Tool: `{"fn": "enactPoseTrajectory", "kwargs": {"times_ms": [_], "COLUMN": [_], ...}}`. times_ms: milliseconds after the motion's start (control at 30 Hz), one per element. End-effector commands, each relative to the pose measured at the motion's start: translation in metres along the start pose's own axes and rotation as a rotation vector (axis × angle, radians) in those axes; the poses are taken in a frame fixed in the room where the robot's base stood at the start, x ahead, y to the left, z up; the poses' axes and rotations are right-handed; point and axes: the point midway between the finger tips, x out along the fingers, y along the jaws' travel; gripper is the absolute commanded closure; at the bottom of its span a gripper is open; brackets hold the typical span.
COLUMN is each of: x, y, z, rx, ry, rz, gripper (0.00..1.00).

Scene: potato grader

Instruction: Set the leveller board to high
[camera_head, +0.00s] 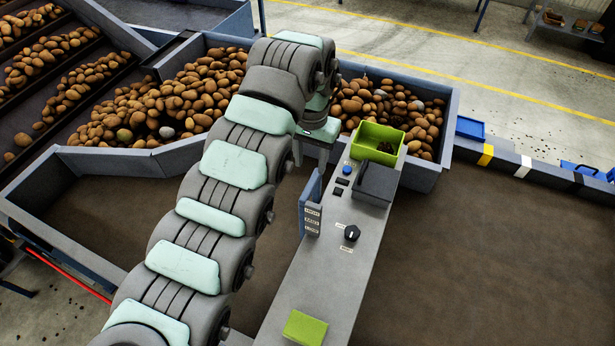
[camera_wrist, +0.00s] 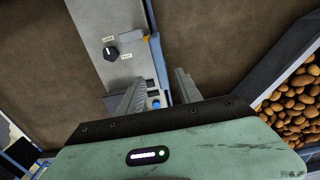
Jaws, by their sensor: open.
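A blue upright board (camera_head: 311,190), likely the leveller board, stands along the left edge of the grey console, with a stack of small labels on its near end. The lettering is too small to read surely. In the wrist view the board (camera_wrist: 157,58) shows nearly edge-on as a thin blue strip, with an orange piece (camera_wrist: 153,37) at its side. My gripper (camera_wrist: 161,77) is open and empty. Its two fingers appear on either side of the strip's near end; contact and height gap cannot be told. In the head view my arm mostly hides the gripper.
The console (camera_head: 310,275) carries a black knob (camera_head: 352,233), a blue button (camera_head: 347,170), dark switches, a dark box (camera_head: 375,183), a green bin (camera_head: 376,139) and a green block (camera_head: 304,328). Potatoes fill the trough behind. The brown belt is bare on both sides.

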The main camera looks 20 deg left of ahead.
Motion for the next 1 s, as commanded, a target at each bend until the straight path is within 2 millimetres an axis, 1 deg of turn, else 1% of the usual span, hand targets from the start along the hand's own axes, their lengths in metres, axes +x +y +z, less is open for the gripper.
{"fn": "enactPoseTrajectory", "kwargs": {"times_ms": [100, 300, 500, 600, 833, 867, 1000], "x": [0.022, 0.056, 0.077, 0.081, 0.081, 0.081, 0.081], "y": [0.000, 0.001, 0.001, 0.001, 0.001, 0.001, 0.001], "z": [0.002, 0.001, -0.001, 0.000, -0.001, -0.001, -0.001], "rx": [-0.002, 0.000, -0.001, -0.001, -0.001, -0.001, -0.001], "ry": [-0.008, -0.003, 0.001, 0.000, 0.003, 0.003, 0.003], "rz": [0.002, 0.003, 0.003, 0.003, 0.002, 0.002, 0.002], "gripper": [0.58, 0.58, 0.58, 0.58, 0.58, 0.60, 0.71]}}
